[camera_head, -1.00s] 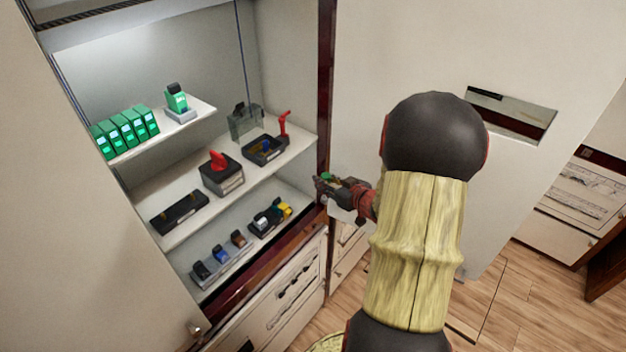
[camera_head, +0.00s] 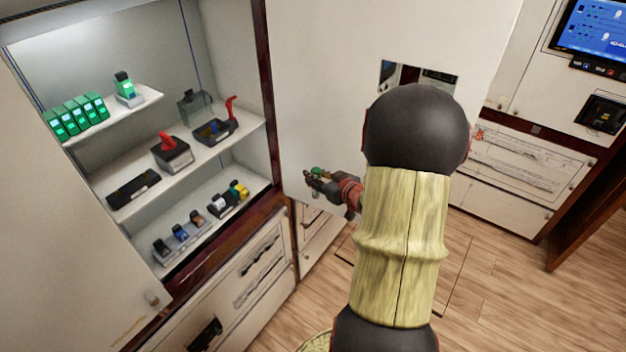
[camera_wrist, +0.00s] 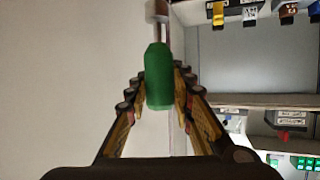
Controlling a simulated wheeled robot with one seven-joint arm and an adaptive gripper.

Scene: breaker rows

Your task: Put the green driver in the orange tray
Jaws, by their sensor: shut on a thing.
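My gripper (camera_head: 318,179) is shut on the green driver, in front of the pale panel to the right of the open cabinet. In the wrist view the green driver (camera_wrist: 158,78) sits between the two fingers of my gripper (camera_wrist: 158,90). In the head view only a small green part of the driver (camera_head: 318,170) shows. I cannot make out an orange tray in any view.
The open cabinet has shelves with green breaker modules (camera_head: 75,115), a red-handled switch (camera_head: 171,150), a dark tray-like box with a red lever (camera_head: 215,130) and small modules (camera_head: 180,233). A blue screen (camera_head: 595,30) is at upper right. Wood floor (camera_head: 470,265) is clear at right.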

